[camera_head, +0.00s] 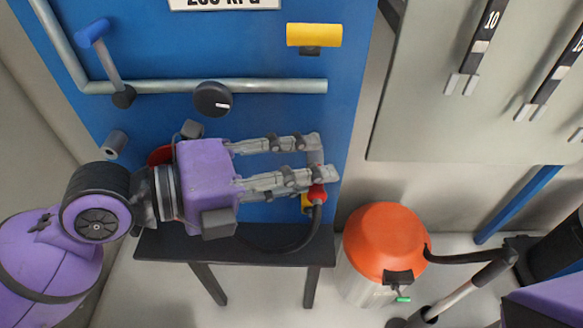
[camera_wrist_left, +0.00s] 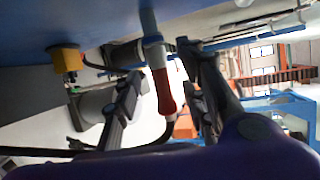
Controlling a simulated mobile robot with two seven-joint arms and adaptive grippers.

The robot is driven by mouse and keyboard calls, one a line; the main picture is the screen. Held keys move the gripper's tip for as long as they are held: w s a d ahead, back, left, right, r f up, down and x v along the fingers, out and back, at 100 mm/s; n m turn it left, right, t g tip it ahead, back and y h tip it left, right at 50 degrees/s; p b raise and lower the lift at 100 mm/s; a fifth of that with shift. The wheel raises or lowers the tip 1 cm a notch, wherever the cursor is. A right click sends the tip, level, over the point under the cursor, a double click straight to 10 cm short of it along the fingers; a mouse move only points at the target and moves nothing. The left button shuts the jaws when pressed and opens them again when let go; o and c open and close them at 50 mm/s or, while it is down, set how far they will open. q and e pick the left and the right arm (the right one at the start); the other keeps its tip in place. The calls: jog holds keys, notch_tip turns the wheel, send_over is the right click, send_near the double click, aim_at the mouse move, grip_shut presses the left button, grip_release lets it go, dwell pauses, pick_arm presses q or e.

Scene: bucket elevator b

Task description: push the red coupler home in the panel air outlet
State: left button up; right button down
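The red coupler (camera_wrist_left: 164,92) shows in the left wrist view at the end of a grey stem (camera_wrist_left: 152,42) that reaches down from the blue panel. A black hose trails from the coupler. In the head view the coupler (camera_head: 317,193) is partly hidden just below the lower fingertip of my left gripper (camera_head: 322,158). The left gripper is open, its fingers spread to either side of the stem and coupler. I cannot tell whether a finger touches the coupler, or how deep it sits on the outlet. My right gripper is not in view.
A black bench (camera_head: 180,246) stands below the blue panel (camera_head: 240,50). The panel carries a black knob (camera_head: 212,99), a blue-handled lever (camera_head: 92,32) and a yellow handle (camera_head: 314,35). An orange-topped vacuum (camera_head: 385,242) stands right of the bench.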

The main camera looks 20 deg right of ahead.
pick_arm(q)
jog(key=v, duration=1.2)
dwell(0.3)
